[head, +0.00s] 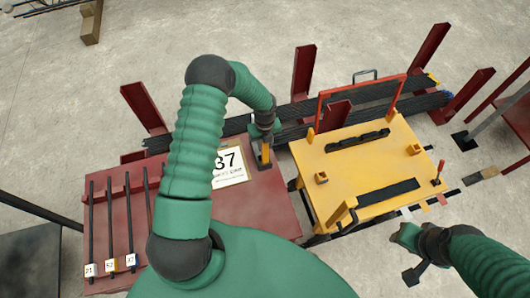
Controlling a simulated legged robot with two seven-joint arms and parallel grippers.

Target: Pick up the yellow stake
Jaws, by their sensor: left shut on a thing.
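My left gripper (264,138) is beyond the bend of my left arm, over the far right part of the red table (270,205). It is shut on a narrow yellow piece, the yellow stake (265,154), beside a white sign marked 37 (230,165). Only a short part of the stake shows; I cannot tell whether its lower end touches the table. My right gripper (411,262) is at the lower right, in front of the yellow table (350,175). It looks clear of the things there, and its jaws are too small to read.
Dark rebar bundles (350,100) lie behind both tables between red posts (303,72). Several black rods (110,220) with number tags lie on the left of the red table. A red frame (362,87) rises at the yellow table's back edge. Open concrete floor (230,30) lies beyond.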

